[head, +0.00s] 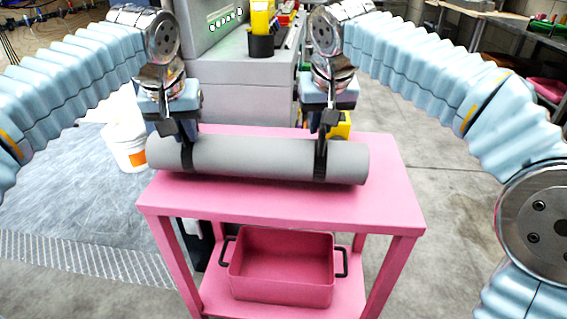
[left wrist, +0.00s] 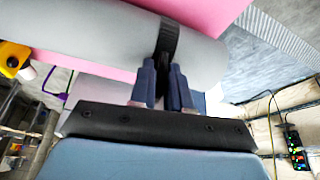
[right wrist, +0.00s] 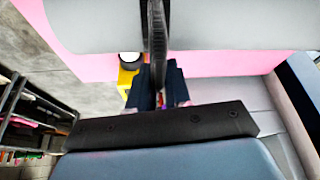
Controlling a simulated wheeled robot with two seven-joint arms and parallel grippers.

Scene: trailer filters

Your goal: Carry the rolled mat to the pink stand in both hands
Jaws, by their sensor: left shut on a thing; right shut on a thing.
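The rolled mat (head: 255,158) is a long grey cylinder with two black straps, lying crosswise at the top of the pink stand (head: 290,205) in the head view. I cannot tell whether it touches the stand's top or hangs just above it. My left gripper (head: 183,140) is shut on the mat at its left strap; the left wrist view shows the fingers (left wrist: 164,85) at the strap. My right gripper (head: 323,132) is shut on the mat at its right strap, also in the right wrist view (right wrist: 158,85). The mat looks roughly level.
A pink bin (head: 282,268) with black handles sits on the stand's lower shelf. A grey cabinet (head: 245,85) stands behind the stand. A white bucket (head: 126,140) stands at left, and a yellow object (head: 341,126) shows behind the stand. The floor at right is clear.

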